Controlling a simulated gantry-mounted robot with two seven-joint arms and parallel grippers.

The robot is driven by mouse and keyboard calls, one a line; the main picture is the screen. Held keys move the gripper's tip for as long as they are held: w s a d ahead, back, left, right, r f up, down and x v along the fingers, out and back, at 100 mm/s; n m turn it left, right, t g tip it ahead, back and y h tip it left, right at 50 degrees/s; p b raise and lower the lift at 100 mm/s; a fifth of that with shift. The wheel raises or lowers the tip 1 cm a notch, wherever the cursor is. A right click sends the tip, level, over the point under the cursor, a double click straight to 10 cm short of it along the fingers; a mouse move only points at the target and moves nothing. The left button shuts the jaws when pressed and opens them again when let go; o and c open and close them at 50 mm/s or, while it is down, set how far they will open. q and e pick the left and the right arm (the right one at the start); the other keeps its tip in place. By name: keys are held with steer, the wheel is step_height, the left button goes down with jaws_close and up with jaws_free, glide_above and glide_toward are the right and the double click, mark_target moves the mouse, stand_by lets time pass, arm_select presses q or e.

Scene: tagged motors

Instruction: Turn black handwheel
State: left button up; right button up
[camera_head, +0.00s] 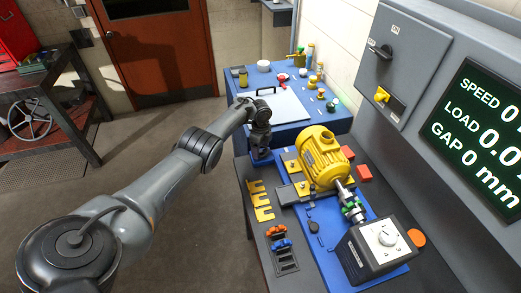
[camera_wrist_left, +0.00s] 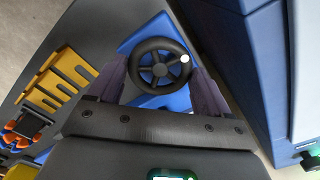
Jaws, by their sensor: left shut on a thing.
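The black handwheel (camera_wrist_left: 141,77) shows in the left wrist view, with spokes, a round hub and a white spot on its right rim. It sits in front of a blue surface. My left gripper (camera_head: 261,150) reaches down at the left end of the motor bench. In the left wrist view its two fingers stand on either side of the wheel's rim, shut on it. In the head view the gripper hides the handwheel. My right gripper is in neither view.
A yellow motor (camera_head: 321,158) sits on a blue base right of my left gripper. Yellow slotted shims (camera_head: 260,201) lie nearer on the bench. A blue table (camera_head: 290,128) with bottles stands behind. A grey cabinet (camera_head: 420,60) with a display rises at right. Open floor lies left.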

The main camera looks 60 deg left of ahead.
mark_target(260, 150)
arm_select(q)
steer(key=m+b, duration=0.2)
steer(key=m, duration=0.3)
steer(key=shift+b, duration=0.35)
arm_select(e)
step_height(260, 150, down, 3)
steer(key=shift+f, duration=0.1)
arm_select(q)
steer(key=shift+m+b, duration=0.55)
steer(key=shift+m, duration=0.85)
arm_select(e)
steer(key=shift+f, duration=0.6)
arm_select(q)
steer(key=shift+r, duration=0.1)
steer(key=o, duration=1)
arm_select(e)
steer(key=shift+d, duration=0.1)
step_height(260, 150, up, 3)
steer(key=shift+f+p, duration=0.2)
steer(key=shift+p, duration=1)
arm_select(q)
steer(key=shift+r, duration=5.35)
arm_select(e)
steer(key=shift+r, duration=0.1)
